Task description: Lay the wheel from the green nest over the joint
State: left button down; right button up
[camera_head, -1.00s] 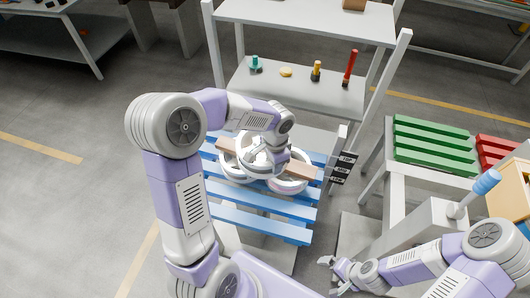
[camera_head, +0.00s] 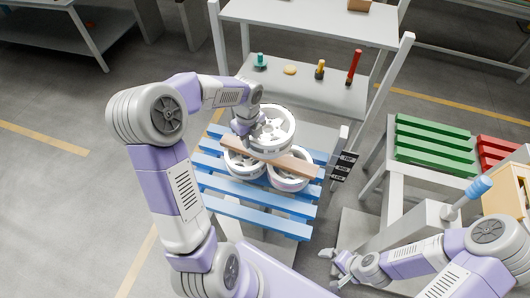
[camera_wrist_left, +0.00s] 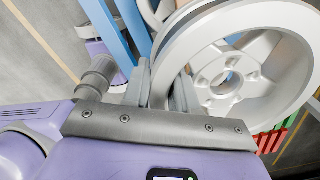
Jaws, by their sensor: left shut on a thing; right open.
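My left gripper (camera_head: 246,128) is shut on the rim of a pale grey wheel (camera_head: 278,121) above the blue slatted stand (camera_head: 256,217). In the left wrist view the fingers (camera_wrist_left: 161,86) grip the rim of this spoked wheel (camera_wrist_left: 250,72). Two more wheels, a left one (camera_head: 238,164) and a right one (camera_head: 291,180), lie side by side on the blue slats. The held wheel hides part of them; I cannot tell whether it touches them. The green slatted nest (camera_head: 432,146) at the right is empty. My right gripper (camera_head: 331,266) is open and empty.
A wooden plank (camera_head: 302,166) lies across the wheels. A black label board (camera_head: 344,168) stands at the stand's right edge. A grey shelf (camera_head: 335,95) with small tools is behind. Red slats (camera_head: 495,150) and a blue-knobbed lever (camera_head: 481,186) are at the right.

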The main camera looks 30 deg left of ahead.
pick_arm(q)
notch_tip(320, 180, down, 10)
jog(key=shift+w+r+b, duration=0.1)
jog(key=shift+b, duration=0.5)
jog(key=c, duration=0.9)
grip_release()
jog(key=r+p, duration=0.1)
jog(key=r, duration=1.1)
jog(key=shift+s+p, duration=0.2)
jog(key=shift+p, duration=0.1)
